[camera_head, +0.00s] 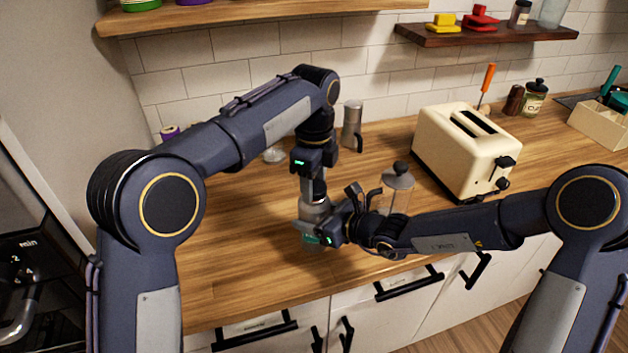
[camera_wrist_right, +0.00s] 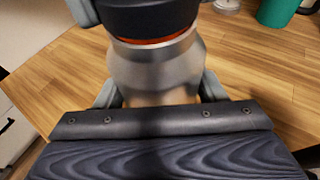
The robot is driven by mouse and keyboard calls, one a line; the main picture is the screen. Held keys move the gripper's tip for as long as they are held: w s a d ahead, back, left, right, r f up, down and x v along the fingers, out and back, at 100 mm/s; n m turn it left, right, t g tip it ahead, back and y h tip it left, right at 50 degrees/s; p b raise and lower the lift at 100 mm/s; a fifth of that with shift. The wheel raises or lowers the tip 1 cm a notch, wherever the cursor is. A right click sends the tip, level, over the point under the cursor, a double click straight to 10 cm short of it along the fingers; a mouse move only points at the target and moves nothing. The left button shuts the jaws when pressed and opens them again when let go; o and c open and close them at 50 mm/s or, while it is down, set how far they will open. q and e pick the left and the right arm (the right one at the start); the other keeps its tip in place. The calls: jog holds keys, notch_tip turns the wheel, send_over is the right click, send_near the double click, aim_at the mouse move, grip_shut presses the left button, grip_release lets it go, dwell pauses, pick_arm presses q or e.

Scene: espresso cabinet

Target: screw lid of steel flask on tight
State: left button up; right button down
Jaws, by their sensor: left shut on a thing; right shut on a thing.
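The steel flask (camera_wrist_right: 155,72) stands upright on the counter, with its black lid (camera_wrist_right: 150,18) on top. An orange-red band shows between the lid and the steel body. In the head view the flask (camera_head: 315,212) is partly hidden by my grippers. My left gripper (camera_head: 314,188) points straight down from above and is shut on the lid; its grey fingers show beside the lid in the right wrist view. My right gripper (camera_head: 314,229) comes in from the right and is shut around the flask's body, below the lid. The flask's base is hidden.
A glass press with a black knob (camera_head: 398,185) stands close behind my right forearm. A cream toaster (camera_head: 465,150) is farther right. A teal cup (camera_wrist_right: 278,10) is beyond the flask. The counter's left front is clear.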

pick_arm(q)
jog(key=m, duration=0.5)
jog(key=shift+m, duration=0.4)
jog(key=m, duration=0.7)
jog(key=shift+f+m, duration=0.1)
jog(key=shift+m, duration=0.3)
jog(key=m, duration=0.4)
jog(key=shift+m, duration=0.4)
jog(key=o, duration=1)
jog(key=shift+o, duration=0.2)
jog(key=shift+r, duration=2.25)
